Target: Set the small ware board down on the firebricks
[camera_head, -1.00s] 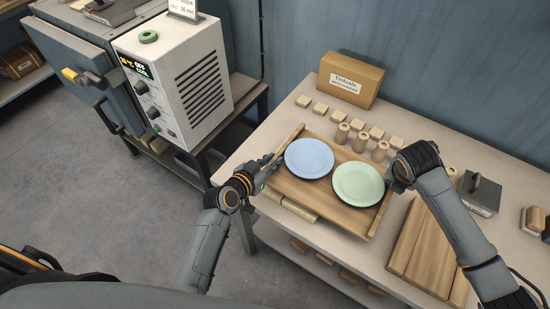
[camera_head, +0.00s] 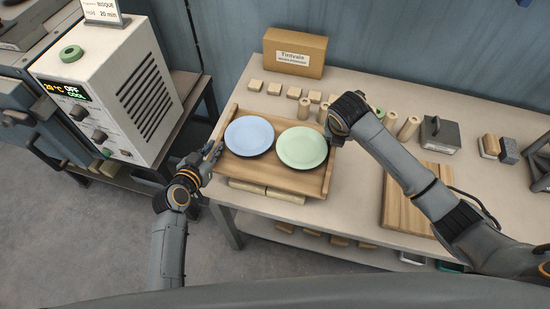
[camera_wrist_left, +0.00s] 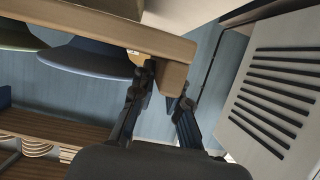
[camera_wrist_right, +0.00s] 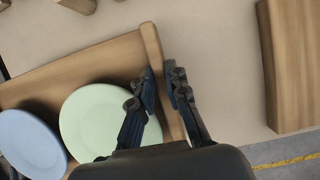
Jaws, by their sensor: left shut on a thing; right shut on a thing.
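The small ware board (camera_head: 262,175) is a wooden tray with raised end rails, carrying a blue plate (camera_head: 249,136) and a green plate (camera_head: 302,148) side by side. My left gripper (camera_head: 212,153) is shut on its left end rail; the left wrist view shows the fingers (camera_wrist_left: 166,82) at the rail's corner. My right gripper (camera_wrist_right: 160,78) is shut on the right end rail beside the green plate; my wrist hides its fingers in the head view. Pale firebricks (camera_head: 285,196) show below the board's front edge. I cannot tell whether the board touches them.
The board is over the left part of the worktable (camera_head: 355,235).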

